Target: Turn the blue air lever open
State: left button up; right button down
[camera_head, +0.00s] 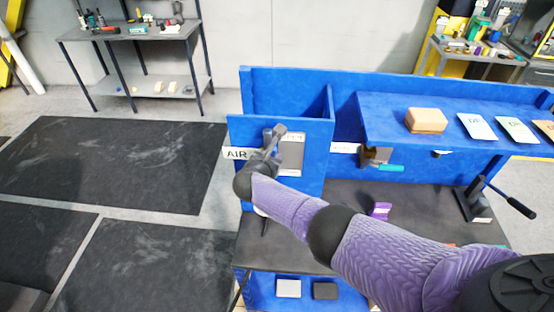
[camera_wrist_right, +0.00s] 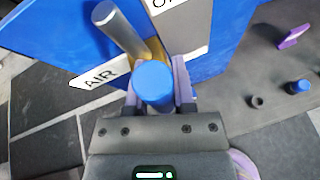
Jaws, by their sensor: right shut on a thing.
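The blue air lever (camera_wrist_right: 153,85) shows in the right wrist view as a round blue end between my right gripper's (camera_wrist_right: 158,80) two fingers. The gripper is shut on it. Just beyond it are a brass-coloured part and a grey metal rod (camera_wrist_right: 118,28) slanting up to the left. The white AIR label (camera_wrist_right: 98,77) is left of the lever. In the head view my right gripper (camera_head: 272,142) is at the blue panel (camera_head: 313,172), right of the AIR label (camera_head: 236,154), and hides the lever. My left gripper is not in view.
A blue shelf (camera_head: 380,110) to the right carries a tan block (camera_head: 426,120) and several cards. Below it are a valve with a teal handle (camera_head: 390,167), a purple piece (camera_head: 381,209) and a black-handled lever (camera_head: 510,200). Open floor with dark mats lies left.

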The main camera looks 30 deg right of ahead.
jog(key=shift+w+a+n+h+b, duration=0.2)
jog(key=shift+a+n+h+b, duration=0.1)
jog(key=shift+a+n+h, duration=0.1)
dwell(0.4)
jog(key=shift+c, duration=2.2)
grip_release()
